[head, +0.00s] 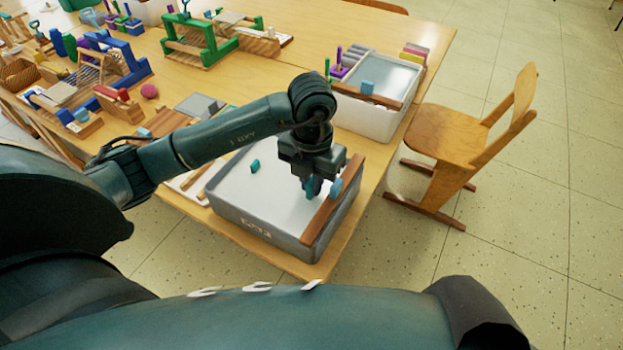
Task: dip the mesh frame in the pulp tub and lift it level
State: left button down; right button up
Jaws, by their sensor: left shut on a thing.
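The pulp tub (262,232) is a grey, rectangular tub with a whitish surface inside, at the near corner of the table. My left gripper (311,188) reaches down over its right part, fingers pointing down. It is shut on a small teal piece that looks like a grip of the mesh frame. A similar teal piece (255,166) sticks up from the white surface to the left. The mesh itself does not show; it seems to lie under the white surface, so I cannot tell whether it is level. My right gripper is not in view.
A wooden bar (331,205) with a blue block (336,187) lies along the tub's right rim. A second white tub (362,118) stands behind. Several craft tools crowd the table's left. A wooden chair (450,132) stands to the right, with open floor beyond.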

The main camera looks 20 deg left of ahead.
pick_arm(q)
jog(key=shift+r, duration=0.15)
dwell(0.3)
jog(key=shift+r+p, duration=2.55)
jog(key=shift+r, duration=0.85)
jog(key=shift+r+p, duration=1.7)
jog(key=shift+r, duration=0.8)
